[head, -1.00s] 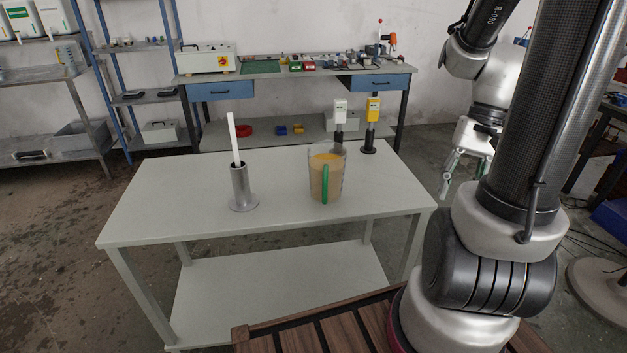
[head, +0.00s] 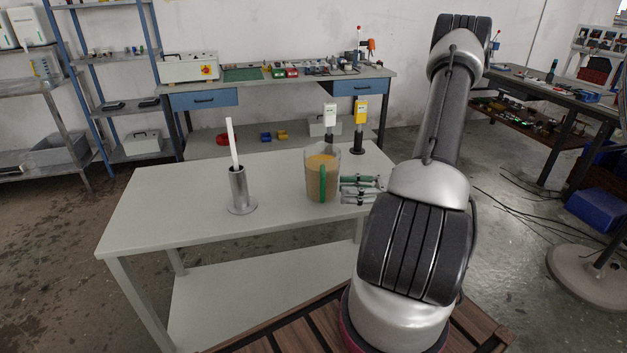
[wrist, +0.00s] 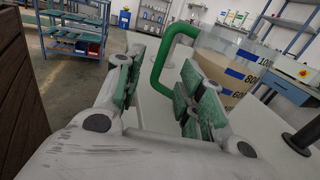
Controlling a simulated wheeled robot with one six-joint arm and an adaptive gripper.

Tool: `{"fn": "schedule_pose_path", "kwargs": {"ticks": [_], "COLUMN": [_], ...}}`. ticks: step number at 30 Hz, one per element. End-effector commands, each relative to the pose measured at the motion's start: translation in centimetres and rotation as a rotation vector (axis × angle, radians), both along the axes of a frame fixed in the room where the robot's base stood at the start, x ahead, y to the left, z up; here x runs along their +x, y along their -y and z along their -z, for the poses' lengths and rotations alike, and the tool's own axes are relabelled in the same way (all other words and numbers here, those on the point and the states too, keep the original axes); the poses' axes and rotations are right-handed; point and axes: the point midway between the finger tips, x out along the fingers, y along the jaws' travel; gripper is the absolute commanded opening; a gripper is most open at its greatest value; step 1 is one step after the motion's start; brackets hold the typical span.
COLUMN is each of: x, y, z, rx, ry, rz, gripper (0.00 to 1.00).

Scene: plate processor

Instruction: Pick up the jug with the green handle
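The jug (head: 314,179) stands upright on the white table (head: 165,212). It is clear, holds a tan liquid, and its green handle (head: 323,183) faces my side. My gripper (head: 362,188) is just right of the jug in the head view, partly hidden by my arm. In the wrist view the gripper (wrist: 158,98) is open, with green pads on both fingers. The green handle (wrist: 160,62) shows just beyond the fingertips, around the gap between them. The jug's body with its blue scale marks (wrist: 232,72) is behind the right finger. I cannot tell whether any finger touches it.
A metal holder (head: 239,190) with a white stick (head: 231,142) stands left of the jug. A white device (head: 330,117) and a yellow device (head: 360,115) on black stands are behind it. The table's left part is clear.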

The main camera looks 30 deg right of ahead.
Motion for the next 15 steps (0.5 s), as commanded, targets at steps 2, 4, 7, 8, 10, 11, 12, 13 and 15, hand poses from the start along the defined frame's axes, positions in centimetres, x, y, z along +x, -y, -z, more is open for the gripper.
{"fn": "schedule_pose_path", "kwargs": {"ticks": [2,4,7,8,10,11,12,13,15], "x": [0.4,0.9,1.6,1.9,2.5,2.9,3.1,3.3,3.7], "y": [-0.9,-1.7,-2.7,-3.1,-4.1,-4.5,-5.0,-5.3,-5.9], "z": [0.0,0.0,-0.1,-0.1,-0.2,-0.3,-0.3,-0.3,-0.3], "rx": [0.003,0.001,-0.001,-0.001,-0.001,0.0,0.0,0.0,-0.001], "ry": [-0.004,-0.004,-0.005,-0.005,-0.005,-0.006,-0.006,-0.006,-0.005], "rz": [-0.006,-0.006,-0.007,-0.008,-0.009,-0.009,-0.009,-0.009,-0.007], "gripper": [0.39,0.39,0.39,0.39,0.39,0.39,0.39,0.39,0.39]}}
